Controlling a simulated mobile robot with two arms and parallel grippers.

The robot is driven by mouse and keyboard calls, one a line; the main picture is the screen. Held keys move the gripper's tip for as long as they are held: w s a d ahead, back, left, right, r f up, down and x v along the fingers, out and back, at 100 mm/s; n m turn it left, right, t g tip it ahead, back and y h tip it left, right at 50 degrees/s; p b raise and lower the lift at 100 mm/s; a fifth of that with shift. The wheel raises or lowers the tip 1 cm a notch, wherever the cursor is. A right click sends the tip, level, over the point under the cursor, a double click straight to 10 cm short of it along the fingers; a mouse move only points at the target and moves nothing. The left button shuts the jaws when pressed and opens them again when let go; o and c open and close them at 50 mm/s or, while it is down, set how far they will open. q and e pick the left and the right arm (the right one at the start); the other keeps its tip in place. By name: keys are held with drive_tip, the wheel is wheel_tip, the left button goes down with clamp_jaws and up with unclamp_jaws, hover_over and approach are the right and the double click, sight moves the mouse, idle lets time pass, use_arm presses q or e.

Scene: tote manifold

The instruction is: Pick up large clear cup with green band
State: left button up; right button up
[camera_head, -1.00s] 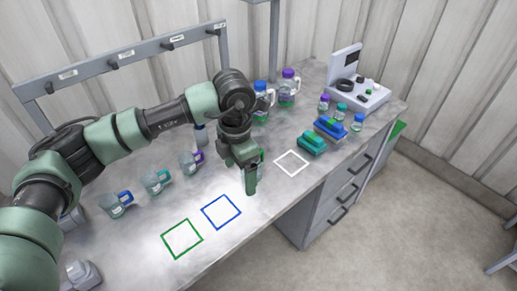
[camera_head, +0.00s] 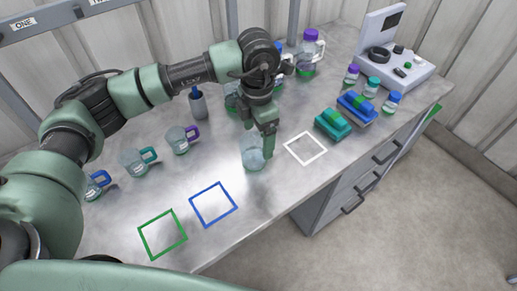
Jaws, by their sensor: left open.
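A large clear cup (camera_head: 253,154) stands upright on the grey bench, left of the white outlined square. I cannot make out a green band on it, as my gripper covers part of it. My left gripper (camera_head: 267,140) is open, pointing down at the cup's right side. A finger overlaps the cup in the picture; I cannot tell whether it touches. Another greenish clear vessel (camera_head: 232,97) stands behind, partly hidden by my arm. My right gripper is out of view.
Clear mugs with purple (camera_head: 182,140), teal (camera_head: 137,162) and blue (camera_head: 96,186) handles stand at left. Teal (camera_head: 332,124) and blue (camera_head: 357,107) racks, small bottles and a white device (camera_head: 400,65) stand at right. The blue (camera_head: 213,205) and green (camera_head: 162,234) squares are empty.

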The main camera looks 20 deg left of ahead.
sight(257, 150)
use_arm(q)
wheel_tip(257, 150, down, 6)
drive_tip(key=p, duration=0.2)
drive_tip(key=shift+a+f+p, duration=0.1)
drive_tip(key=shift+a+p, duration=0.05)
drive_tip(key=shift+p, duration=0.2)
drive_tip(key=shift+w+f, duration=0.1)
drive_tip(key=shift+f, duration=0.45)
drive_tip(key=c, duration=1.4)
drive_tip(key=shift+c, duration=0.9)
drive_tip(key=shift+r, duration=0.15)
